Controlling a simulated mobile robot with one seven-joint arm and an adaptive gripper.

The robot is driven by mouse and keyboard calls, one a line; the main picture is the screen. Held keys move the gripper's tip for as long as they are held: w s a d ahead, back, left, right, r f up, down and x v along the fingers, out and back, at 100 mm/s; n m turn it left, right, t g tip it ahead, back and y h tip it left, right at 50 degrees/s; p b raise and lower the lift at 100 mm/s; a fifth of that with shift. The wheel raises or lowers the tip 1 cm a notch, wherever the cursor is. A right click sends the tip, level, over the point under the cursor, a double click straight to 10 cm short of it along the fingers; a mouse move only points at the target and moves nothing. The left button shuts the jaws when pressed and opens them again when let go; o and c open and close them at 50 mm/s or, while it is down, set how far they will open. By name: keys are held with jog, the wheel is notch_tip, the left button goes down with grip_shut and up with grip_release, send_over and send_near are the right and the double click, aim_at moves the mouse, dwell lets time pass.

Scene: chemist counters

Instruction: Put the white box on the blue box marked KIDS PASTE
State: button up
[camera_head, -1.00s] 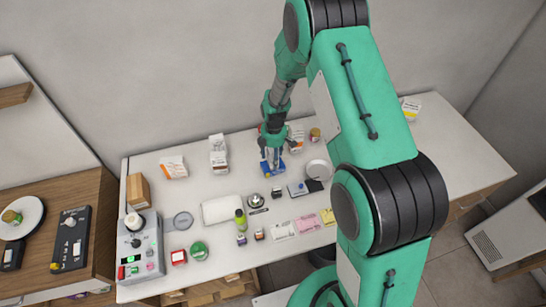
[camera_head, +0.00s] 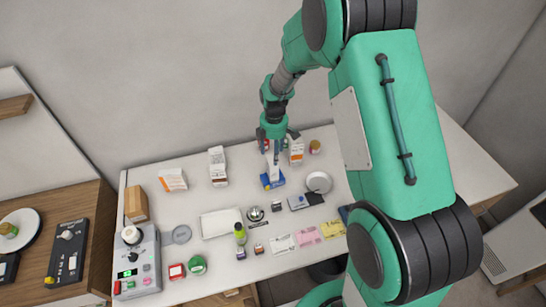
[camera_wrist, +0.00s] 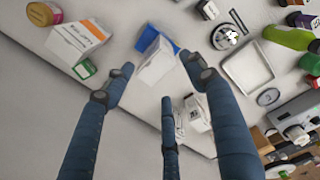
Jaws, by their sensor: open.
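The blue box (camera_head: 277,181) lies on the white counter toward its back, and it also shows in the wrist view (camera_wrist: 146,37). The white box (camera_head: 273,171) stands on top of it; in the wrist view the white box (camera_wrist: 156,64) covers much of the blue box. The KIDS PASTE marking is not readable. My gripper (camera_head: 275,153) is just above the white box, pointing down. In the wrist view my gripper (camera_wrist: 158,70) has its fingers spread around the box, with visible gaps, and seems not to touch it.
A white-and-orange carton (camera_head: 296,153) and a small jar (camera_head: 315,147) stand close on the right. A round dish (camera_head: 319,182) is right of the blue box. A tall white carton (camera_head: 217,166) stands to the left. A white tray (camera_head: 220,222) lies in front.

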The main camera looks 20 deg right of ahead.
jog(key=shift+r, duration=0.2)
dwell(0.5)
jog(key=shift+r, duration=0.5)
jog(key=s+r+m+t, duration=0.1)
jog(key=s+r+m, duration=0.4)
jog(key=r, duration=0.7)
jog(key=s+r+m+t, duration=0.1)
jog(key=s+r+m, duration=0.1)
jog(key=s+r, duration=0.7)
jog(key=s+r+m+t, duration=0.1)
jog(key=s+r+m, duration=0.4)
jog(key=s, duration=0.6)
jog(key=s+r+m+t, duration=0.2)
jog(key=s+r+m, duration=0.3)
jog(key=s+r, duration=0.3)
jog(key=s+a, duration=0.1)
jog(key=s, duration=0.1)
jog(key=shift+s+r, duration=0.2)
jog(key=shift+s, duration=0.2)
jog(key=shift+f, duration=0.1)
